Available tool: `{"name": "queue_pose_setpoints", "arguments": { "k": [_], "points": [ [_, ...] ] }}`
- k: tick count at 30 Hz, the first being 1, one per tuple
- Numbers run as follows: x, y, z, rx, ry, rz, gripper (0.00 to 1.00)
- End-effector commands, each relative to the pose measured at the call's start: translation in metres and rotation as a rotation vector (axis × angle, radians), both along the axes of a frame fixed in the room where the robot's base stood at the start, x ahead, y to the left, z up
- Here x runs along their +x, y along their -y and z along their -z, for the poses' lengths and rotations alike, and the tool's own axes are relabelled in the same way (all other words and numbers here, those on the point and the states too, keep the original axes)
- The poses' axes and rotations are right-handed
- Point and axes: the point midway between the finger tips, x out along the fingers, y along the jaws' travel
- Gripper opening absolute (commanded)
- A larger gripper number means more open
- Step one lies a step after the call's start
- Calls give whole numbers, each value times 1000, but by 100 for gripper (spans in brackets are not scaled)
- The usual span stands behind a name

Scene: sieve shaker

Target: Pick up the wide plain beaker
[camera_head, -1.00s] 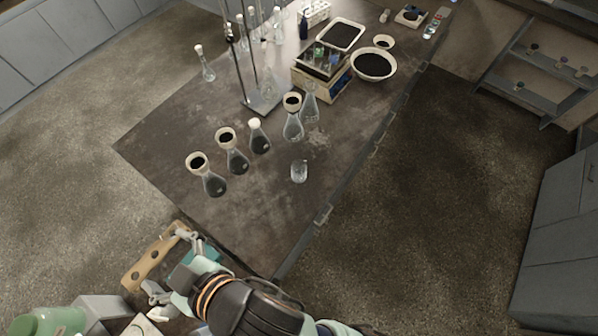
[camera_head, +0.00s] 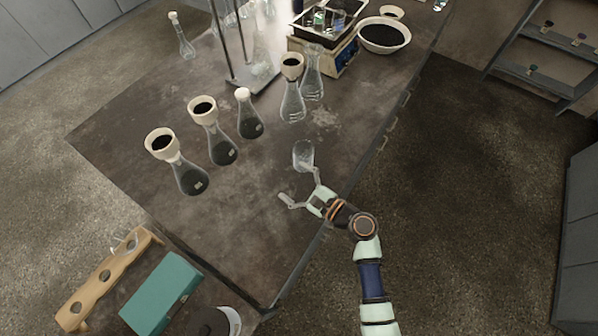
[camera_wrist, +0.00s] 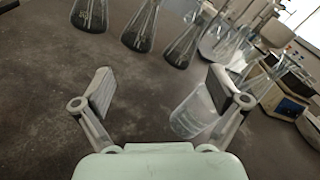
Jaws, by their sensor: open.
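The wide plain beaker (camera_head: 303,153) is a small clear glass cup standing on the dark table, near its right edge. My gripper (camera_head: 299,187) is open and empty just in front of the beaker, with its right finger close to the beaker's base. In the wrist view the beaker (camera_wrist: 190,116) appears behind and beside the right finger, partly covered by it. It is not between the fingers of my gripper (camera_wrist: 160,85). Whether the finger touches the glass I cannot tell.
Flasks with dark contents, two with funnels (camera_head: 162,143) and one with a white stopper (camera_head: 249,115), stand left of the beaker. Two clear flasks (camera_head: 293,100) stand behind it. A stand base (camera_head: 255,75) is farther back.

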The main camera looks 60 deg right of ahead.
Motion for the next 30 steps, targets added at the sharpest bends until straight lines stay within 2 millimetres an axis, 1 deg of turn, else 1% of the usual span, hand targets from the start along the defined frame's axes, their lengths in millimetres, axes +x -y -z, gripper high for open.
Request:
{"name": "queue_pose_setpoints", "arguments": {
  "k": [1, 3, 6, 9, 11, 13, 18, 21, 28, 30],
  "points": [
    [-26, 26, 48, 146, 60, 103, 97],
    [-54, 50, 71, 305, 141, 210, 97],
    [-77, 67, 86, 422, 211, 290, 97],
    [-83, 71, 87, 455, 232, 311, 97],
    [-81, 71, 86, 455, 232, 309, 97],
    [-72, 75, 86, 452, 231, 305, 97],
    [-41, 92, 87, 448, 229, 302, 97],
    [-28, 100, 87, 448, 229, 303, 97],
    [-19, 105, 86, 448, 229, 303, 97],
    [-10, 109, 88, 447, 228, 302, 97]
  ]
}}
